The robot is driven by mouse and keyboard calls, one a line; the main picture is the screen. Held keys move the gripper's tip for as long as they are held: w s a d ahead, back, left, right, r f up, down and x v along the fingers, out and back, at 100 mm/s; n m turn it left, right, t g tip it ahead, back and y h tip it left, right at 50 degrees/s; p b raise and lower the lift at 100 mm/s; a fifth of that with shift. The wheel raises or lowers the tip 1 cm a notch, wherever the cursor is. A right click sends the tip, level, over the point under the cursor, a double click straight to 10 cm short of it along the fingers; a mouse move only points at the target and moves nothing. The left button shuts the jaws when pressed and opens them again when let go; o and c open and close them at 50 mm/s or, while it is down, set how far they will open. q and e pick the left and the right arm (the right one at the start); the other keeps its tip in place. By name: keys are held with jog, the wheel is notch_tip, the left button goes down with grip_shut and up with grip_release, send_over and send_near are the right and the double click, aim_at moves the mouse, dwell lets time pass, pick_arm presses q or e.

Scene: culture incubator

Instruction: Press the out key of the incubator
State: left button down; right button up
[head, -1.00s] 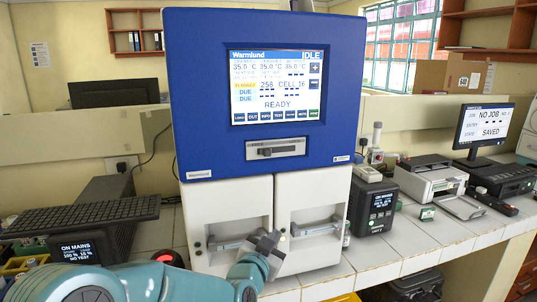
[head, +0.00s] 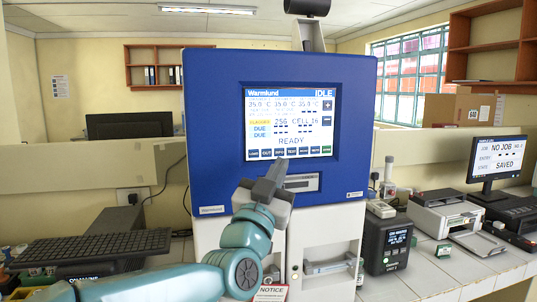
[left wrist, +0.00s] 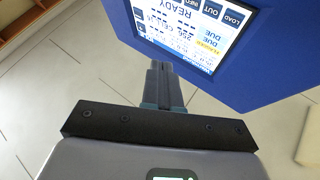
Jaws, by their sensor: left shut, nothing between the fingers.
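The incubator (head: 220,120) is a blue cabinet over white doors. Its lit screen (head: 290,115) reads IDLE and READY, with a row of dark keys along the bottom. The out key (head: 266,153) is second from the left, beside the load key. It also shows in the left wrist view (left wrist: 212,9), at the top, upside down. My left gripper (head: 277,168) is shut and empty, its fingertips appearing just below the key row in the head view. In the left wrist view the fingertips (left wrist: 157,66) appear off the panel's edge, apart from the out key. My right gripper is not in view.
A drawer handle panel (head: 302,182) sits below the screen, partly hidden by my gripper. A dark box (head: 388,243), a printer (head: 445,215) and a monitor (head: 497,160) stand on the right of the tiled bench.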

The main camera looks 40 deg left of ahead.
aim_at(267, 153)
pick_arm(q)
jog(key=shift+w, duration=0.1)
jog(key=shift+w+a+p, duration=0.6)
jog(key=shift+w+a, duration=0.8)
jog(key=shift+a, duration=0.3)
jog(key=shift+w+a+p, duration=0.55)
jog(key=shift+w+a, duration=0.85)
jog(key=shift+a, duration=0.25)
jog(key=shift+f, duration=0.1)
jog(key=shift+w+a+b, duration=0.15)
jog(key=shift+a+b, duration=0.05)
jog(key=shift+b, duration=0.1)
jog(key=shift+w+a, duration=0.1)
jog(key=shift+w, duration=0.05)
